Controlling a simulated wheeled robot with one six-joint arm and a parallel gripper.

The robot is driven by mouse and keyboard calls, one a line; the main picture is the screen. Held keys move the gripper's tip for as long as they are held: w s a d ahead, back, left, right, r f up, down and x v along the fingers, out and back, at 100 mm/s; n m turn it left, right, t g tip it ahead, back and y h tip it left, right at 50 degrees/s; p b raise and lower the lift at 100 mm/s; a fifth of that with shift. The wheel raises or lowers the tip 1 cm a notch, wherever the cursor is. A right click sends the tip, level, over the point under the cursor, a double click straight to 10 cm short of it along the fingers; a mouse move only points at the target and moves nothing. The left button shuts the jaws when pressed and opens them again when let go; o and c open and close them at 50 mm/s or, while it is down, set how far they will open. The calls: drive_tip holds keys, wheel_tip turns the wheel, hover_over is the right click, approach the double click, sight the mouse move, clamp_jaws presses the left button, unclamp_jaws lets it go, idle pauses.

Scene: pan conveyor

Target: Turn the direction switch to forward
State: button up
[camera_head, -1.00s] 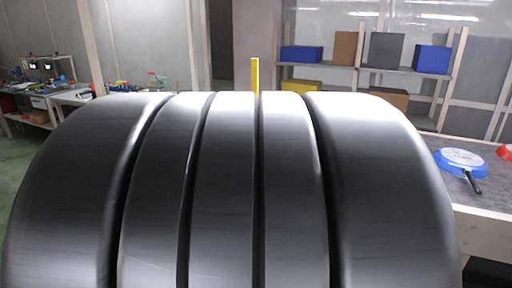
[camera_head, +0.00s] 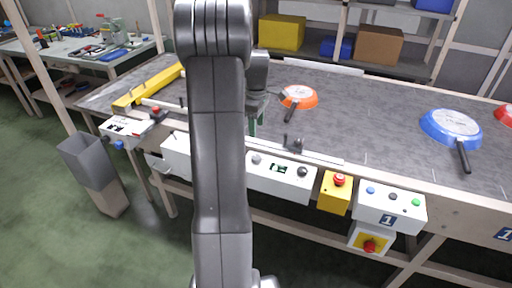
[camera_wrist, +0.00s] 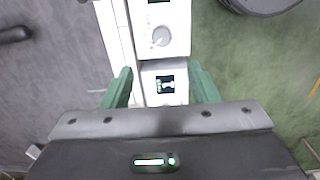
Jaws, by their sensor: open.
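My gripper (camera_wrist: 161,86) is open, its two green fingers apart with nothing between them; in the head view my arm hides most of it. In the wrist view, a white box (camera_wrist: 150,68) with a dark panel bearing pale marks (camera_wrist: 165,85) lies below, between the fingers in the picture. Above it in the picture is another white box (camera_wrist: 176,15) with a round pale knob (camera_wrist: 160,37). In the head view, a white control box (camera_head: 281,184) has a grey knob, a small display and a black knob (camera_head: 303,171). I cannot tell which control is the direction switch.
A yellow box with a red button (camera_head: 335,193) and a white box with blue, black and green controls (camera_head: 390,210) line the conveyor's (camera_head: 360,130) front edge. An orange pan (camera_head: 299,96) and a blue pan (camera_head: 451,127) lie on it. A grey bin (camera_head: 88,163) stands at left.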

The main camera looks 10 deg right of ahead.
sight(256, 157)
wheel_tip(256, 157, down, 13)
drive_tip(key=shift+s+f, duration=0.15)
drive_tip(key=shift+f, duration=0.05)
idle(0.3)
drive_tip(key=c, duration=1)
